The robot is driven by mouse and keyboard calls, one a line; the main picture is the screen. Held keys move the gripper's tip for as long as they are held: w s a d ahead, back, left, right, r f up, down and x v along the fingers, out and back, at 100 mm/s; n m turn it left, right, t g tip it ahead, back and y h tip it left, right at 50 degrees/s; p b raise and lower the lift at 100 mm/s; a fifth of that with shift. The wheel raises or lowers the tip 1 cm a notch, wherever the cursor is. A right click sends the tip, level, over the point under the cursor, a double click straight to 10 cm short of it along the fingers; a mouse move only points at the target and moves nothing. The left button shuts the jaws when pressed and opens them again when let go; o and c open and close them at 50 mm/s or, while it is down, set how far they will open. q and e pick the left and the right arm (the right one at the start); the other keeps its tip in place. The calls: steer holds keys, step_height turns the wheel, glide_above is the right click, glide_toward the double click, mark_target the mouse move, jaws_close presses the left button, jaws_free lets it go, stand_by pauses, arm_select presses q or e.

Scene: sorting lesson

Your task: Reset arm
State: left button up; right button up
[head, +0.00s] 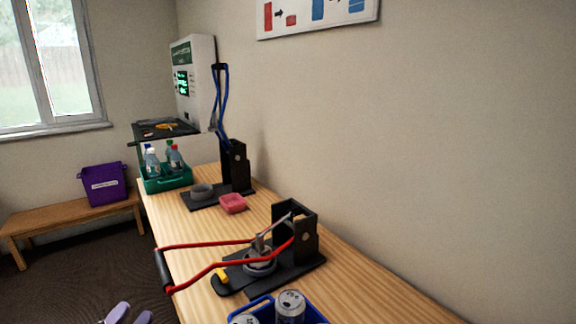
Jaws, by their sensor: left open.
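My left gripper (131,311) shows at the bottom left edge as two pale lavender fingertips with a gap between them. It is open with nothing seen between the tips, and is left of the table, apart from it. A black press-like device (308,243) stands on the table, with a red lever (207,266) lowered and stretching left past the table's edge. A grey round part (260,262) sits under the lever's joint. Farther back, a second black device (237,165) has a blue lever (221,100) standing upright. My right gripper is not in view.
A blue crate (318,316) with silver cans (290,305) is at the near edge. A pink dish (233,203) lies between the devices. A green crate (178,183) of bottles is at the far end. A purple bin (103,184) rests on a bench (60,219). Floor left of the table is clear.

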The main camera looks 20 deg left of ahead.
arm_select(q)
steer(key=s+d+f+n+g+y, duration=0.4)
steer(key=f+n+g+y, duration=0.15)
steer(key=f, duration=0.45)
steer(key=s+d+f+n+g+y, duration=0.45)
steer(key=f+n+g, duration=0.2)
steer(key=f, duration=0.25)
steer(key=s+d+f+n+g+y, duration=0.1)
steer(key=s+d+f+n+g, duration=0.2)
steer(key=s, duration=0.5)
steer(key=s+d+f+g+y, duration=0.1)
steer(key=s+f+g, duration=0.25)
steer(key=s, duration=0.35)
steer(key=s+d+f+n+g+h, duration=0.15)
steer(key=d+n+h, duration=0.25)
steer(key=d, duration=0.6)
step_height(320, 180, up, 56)
steer(key=p, duration=5.6)
steer(key=shift+d+r, duration=0.2)
steer(key=shift+d, duration=0.2)
steer(key=shift+s, duration=0.1)
steer(key=shift+f, duration=0.1)
